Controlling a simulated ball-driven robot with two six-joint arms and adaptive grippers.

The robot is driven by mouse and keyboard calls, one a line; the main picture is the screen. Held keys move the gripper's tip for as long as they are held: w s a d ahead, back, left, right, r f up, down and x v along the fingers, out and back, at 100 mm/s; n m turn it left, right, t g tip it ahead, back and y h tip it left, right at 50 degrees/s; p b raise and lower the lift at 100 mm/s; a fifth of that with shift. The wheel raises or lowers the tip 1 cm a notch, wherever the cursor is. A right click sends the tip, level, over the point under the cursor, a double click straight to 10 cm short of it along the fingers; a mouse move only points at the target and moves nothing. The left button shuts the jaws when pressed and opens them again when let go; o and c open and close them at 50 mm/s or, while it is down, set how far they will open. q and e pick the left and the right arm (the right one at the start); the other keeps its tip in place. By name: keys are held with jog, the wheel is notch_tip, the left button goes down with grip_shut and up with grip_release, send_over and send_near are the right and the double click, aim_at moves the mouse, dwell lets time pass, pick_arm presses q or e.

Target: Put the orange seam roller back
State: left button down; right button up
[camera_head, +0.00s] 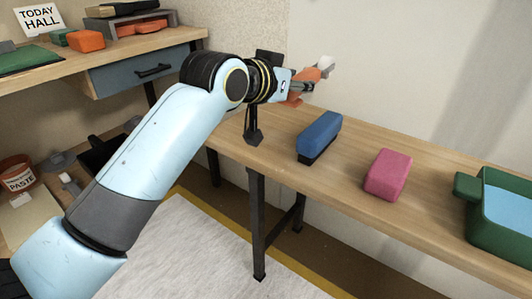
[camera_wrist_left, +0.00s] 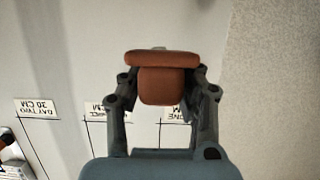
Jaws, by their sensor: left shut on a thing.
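My left gripper (camera_head: 306,82) is shut on the orange seam roller (camera_head: 299,98) and holds it above the far end of the wall-side table, close to the wall. A pale tip shows beyond the orange part, and the fingers partly cover it. In the left wrist view the orange-brown roller (camera_wrist_left: 160,86) sits between the two dark fingers (camera_wrist_left: 160,100), with the pale wall behind it. The place where the roller belongs cannot be made out for certain. My right gripper is not in view.
The wall-side table (camera_head: 345,190) bears a blue block (camera_head: 319,134), a pink block (camera_head: 386,174) and a green tray (camera_head: 487,239). A desk at left holds an orange block (camera_head: 87,40) and a sign (camera_head: 39,20). Labels (camera_wrist_left: 38,108) mark the wall.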

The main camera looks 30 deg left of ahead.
pick_arm(q)
jog(key=shift+w+d+f+g+b, duration=0.1)
jog(key=shift+w+f+g+b, duration=0.1)
jog(key=shift+w+f+b, duration=0.3)
jog(key=shift+w+d+f+g+b, duration=0.1)
jog(key=shift+f+g+b, duration=0.15)
jog(key=shift+f, duration=0.45)
jog(key=shift+s+r, duration=0.1)
jog(key=shift+r, duration=0.1)
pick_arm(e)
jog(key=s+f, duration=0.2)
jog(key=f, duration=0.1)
pick_arm(q)
jog(key=shift+a+f, duration=0.1)
